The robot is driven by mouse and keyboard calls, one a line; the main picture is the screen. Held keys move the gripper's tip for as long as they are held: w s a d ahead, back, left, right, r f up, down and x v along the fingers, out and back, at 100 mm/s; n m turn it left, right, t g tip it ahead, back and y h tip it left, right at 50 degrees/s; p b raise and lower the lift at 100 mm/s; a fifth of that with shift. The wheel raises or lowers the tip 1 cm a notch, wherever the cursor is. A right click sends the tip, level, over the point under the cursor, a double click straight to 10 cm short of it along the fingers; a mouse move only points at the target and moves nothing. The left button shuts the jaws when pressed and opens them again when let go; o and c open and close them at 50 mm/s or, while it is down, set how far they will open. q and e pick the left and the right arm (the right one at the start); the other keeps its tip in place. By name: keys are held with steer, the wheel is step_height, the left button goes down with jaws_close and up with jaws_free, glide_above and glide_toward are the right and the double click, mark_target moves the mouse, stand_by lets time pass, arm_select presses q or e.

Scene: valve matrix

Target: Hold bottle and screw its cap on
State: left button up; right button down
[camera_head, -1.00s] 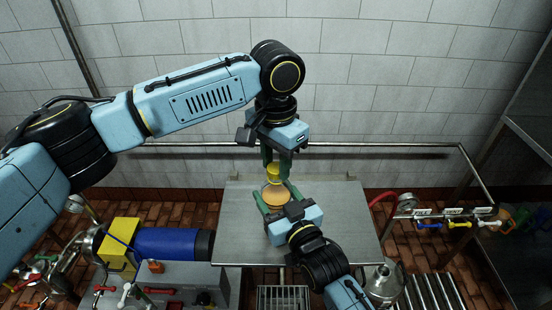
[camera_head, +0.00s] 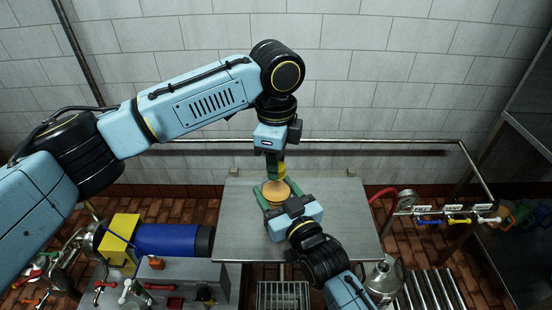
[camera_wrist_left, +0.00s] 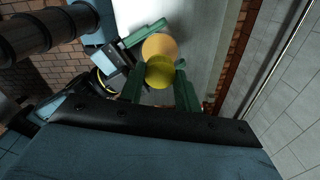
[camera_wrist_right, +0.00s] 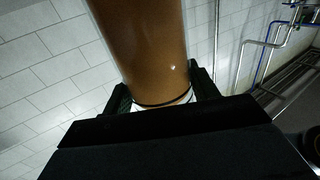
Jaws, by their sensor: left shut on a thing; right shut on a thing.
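The orange-brown bottle (camera_head: 276,190) stands upright above the metal table in the head view, and its body fills the right wrist view (camera_wrist_right: 143,45). My right gripper (camera_head: 278,193) is shut around it from the near side. My left gripper (camera_head: 278,172) points down and is shut on the yellow cap (camera_head: 282,167), which its fingers partly hide. In the left wrist view the cap (camera_wrist_left: 159,72) sits between the green fingers and overlaps the bottle's round top (camera_wrist_left: 160,46). Whether cap and bottle touch is hidden.
The metal table (camera_head: 340,215) is otherwise bare. A pipe rail (camera_head: 400,144) runs behind it by the tiled wall. A blue and yellow motor (camera_head: 165,239) stands at the left. A gauge and valve handles (camera_head: 440,212) are at the right.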

arm_select(q)
steer(key=m, duration=0.5)
steer(key=shift+m, duration=0.4)
steer(key=m, duration=1)
steer(key=shift+d+m, duration=0.1)
steer(key=shift+m, duration=0.3)
steer(key=m, duration=0.7)
steer(key=o, duration=0.9)
steer(key=shift+r, duration=2.2)
steer(key=shift+o, duration=0.4)
